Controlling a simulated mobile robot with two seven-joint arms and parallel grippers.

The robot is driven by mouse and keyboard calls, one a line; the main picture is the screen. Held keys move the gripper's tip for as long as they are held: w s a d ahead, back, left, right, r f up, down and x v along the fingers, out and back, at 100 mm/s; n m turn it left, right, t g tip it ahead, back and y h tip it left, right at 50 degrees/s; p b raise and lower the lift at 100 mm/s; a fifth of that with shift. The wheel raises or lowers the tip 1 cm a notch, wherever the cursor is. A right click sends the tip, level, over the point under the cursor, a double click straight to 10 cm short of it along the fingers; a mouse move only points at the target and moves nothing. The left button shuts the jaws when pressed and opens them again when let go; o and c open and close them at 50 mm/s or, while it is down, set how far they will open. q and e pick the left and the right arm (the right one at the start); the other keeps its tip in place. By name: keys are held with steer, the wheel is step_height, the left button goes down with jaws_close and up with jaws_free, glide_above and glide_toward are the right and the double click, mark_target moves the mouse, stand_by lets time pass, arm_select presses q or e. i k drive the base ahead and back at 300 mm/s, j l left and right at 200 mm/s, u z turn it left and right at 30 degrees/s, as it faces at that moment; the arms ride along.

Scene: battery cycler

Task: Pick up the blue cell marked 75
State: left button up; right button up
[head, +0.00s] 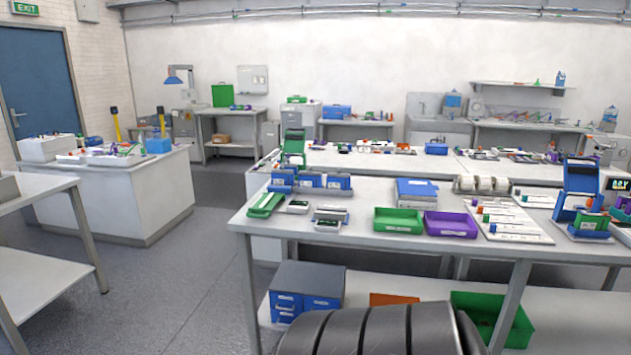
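No cell with a readable 75 shows; the markings are too small to read from here. Several small coloured cells, some of them blue or teal, lie on a white board (520,232) at the right of the near workbench (340,243). More small coloured parts sit around the blue stand (580,188) at the bench's right end. Neither of my grippers is in view.
A green tray (398,221) and a purple tray (450,225) stand at the bench's front edge. A blue drawer box (306,290) and a green crate (490,318) are on the lower shelf. Open floor (180,290) lies to the left.

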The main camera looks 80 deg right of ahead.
mark_target(305, 180)
steer(key=z, duration=1.55)
steer(key=i+l+z, duration=0.3)
steer(key=z, duration=0.15)
steer(key=i+l+z, duration=0.4)
steer(key=j, duration=0.1)
